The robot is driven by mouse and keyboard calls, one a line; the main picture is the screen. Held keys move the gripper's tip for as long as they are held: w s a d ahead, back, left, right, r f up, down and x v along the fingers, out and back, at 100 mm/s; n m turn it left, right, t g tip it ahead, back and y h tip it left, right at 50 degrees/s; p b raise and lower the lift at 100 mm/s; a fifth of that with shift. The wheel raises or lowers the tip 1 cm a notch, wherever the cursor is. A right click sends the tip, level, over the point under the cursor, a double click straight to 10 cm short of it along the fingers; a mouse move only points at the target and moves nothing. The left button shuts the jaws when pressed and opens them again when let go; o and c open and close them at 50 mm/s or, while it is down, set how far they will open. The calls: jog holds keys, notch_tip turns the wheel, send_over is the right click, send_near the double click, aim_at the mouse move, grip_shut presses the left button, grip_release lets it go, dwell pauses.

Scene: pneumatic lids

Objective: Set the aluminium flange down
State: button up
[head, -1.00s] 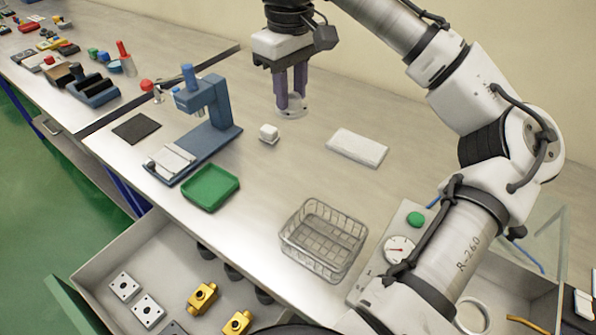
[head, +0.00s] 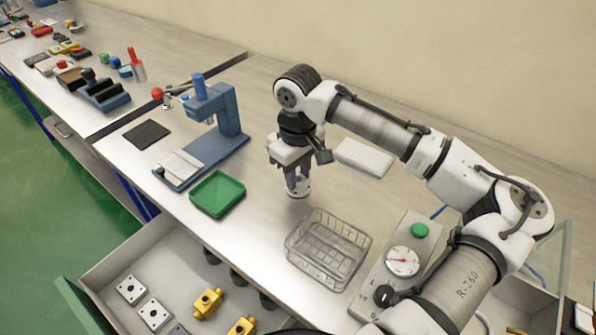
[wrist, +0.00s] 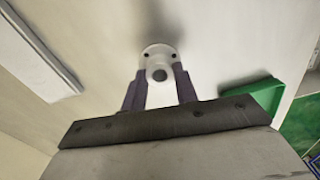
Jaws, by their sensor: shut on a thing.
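My gripper (head: 297,182) is shut on the aluminium flange (head: 298,192), a pale round piece. It points down over the bench (head: 258,225), between the green tray and the wire basket. In the wrist view the flange (wrist: 158,54) shows between the finger ends, with a round collar and small dark holes in its disc. It appears close to the bench top; I cannot tell whether it touches.
The green tray (head: 217,194) is to the left and the wire basket (head: 328,249) in front to the right. A white slab (head: 364,157) lies behind. A blue press (head: 228,118) stands at the back left. An open drawer (head: 180,262) is below the bench edge.

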aim_at(298, 179)
jog(key=shift+f, duration=0.2)
jog(key=o, duration=1)
notch_tip(298, 179, up, 12)
jog(key=b, duration=0.1)
jog(key=shift+r, duration=0.15)
